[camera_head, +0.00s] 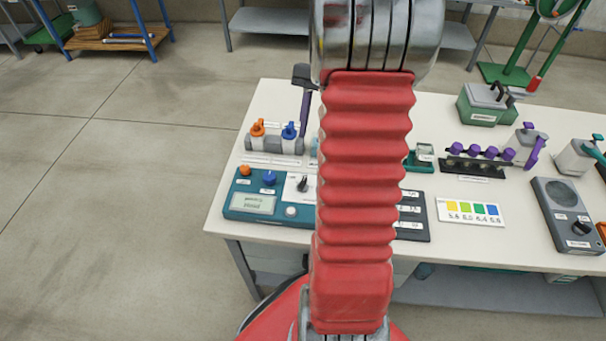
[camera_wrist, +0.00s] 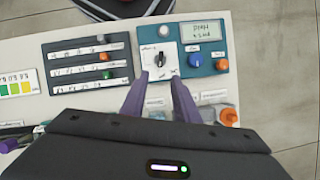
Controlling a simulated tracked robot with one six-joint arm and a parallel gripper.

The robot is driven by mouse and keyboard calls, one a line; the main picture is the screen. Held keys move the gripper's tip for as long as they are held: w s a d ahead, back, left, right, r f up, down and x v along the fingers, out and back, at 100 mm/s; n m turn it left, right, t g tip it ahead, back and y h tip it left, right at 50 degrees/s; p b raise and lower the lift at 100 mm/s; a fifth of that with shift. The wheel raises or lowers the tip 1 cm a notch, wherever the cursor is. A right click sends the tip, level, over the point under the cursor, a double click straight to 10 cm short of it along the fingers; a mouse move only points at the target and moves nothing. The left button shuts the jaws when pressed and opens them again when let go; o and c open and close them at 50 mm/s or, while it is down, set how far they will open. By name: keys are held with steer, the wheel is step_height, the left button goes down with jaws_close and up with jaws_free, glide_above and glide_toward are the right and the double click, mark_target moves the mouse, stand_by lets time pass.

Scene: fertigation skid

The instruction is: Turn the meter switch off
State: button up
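The teal meter panel (camera_head: 270,215) lies at the left front of the table. It has a black rotary switch (camera_head: 302,184) on a white plate; the switch also shows in the wrist view (camera_wrist: 161,60). Its pointer is tilted, and its small labels are not readable. My gripper (camera_wrist: 160,78) has two purple fingers, spread apart and empty, with tips just below the switch in the wrist view. I cannot tell the height of the tips above the panel. In the head view my red arm hides most of the gripper and the panel's right part.
The panel also has an orange knob (camera_wrist: 221,65), a blue knob (camera_wrist: 196,60), a display (camera_wrist: 207,30) and a white button (camera_wrist: 164,31). Orange (camera_head: 257,127) and blue (camera_head: 290,130) valves stand behind it. A dark slider box (camera_wrist: 92,65) is beside it.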

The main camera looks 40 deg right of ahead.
mark_target(303, 181)
steer(key=shift+a+f, duration=0.1)
steer(key=x, duration=1.3)
steer(key=shift+a+f, duration=0.1)
steer(key=shift+f, duration=0.2)
jaws_close()
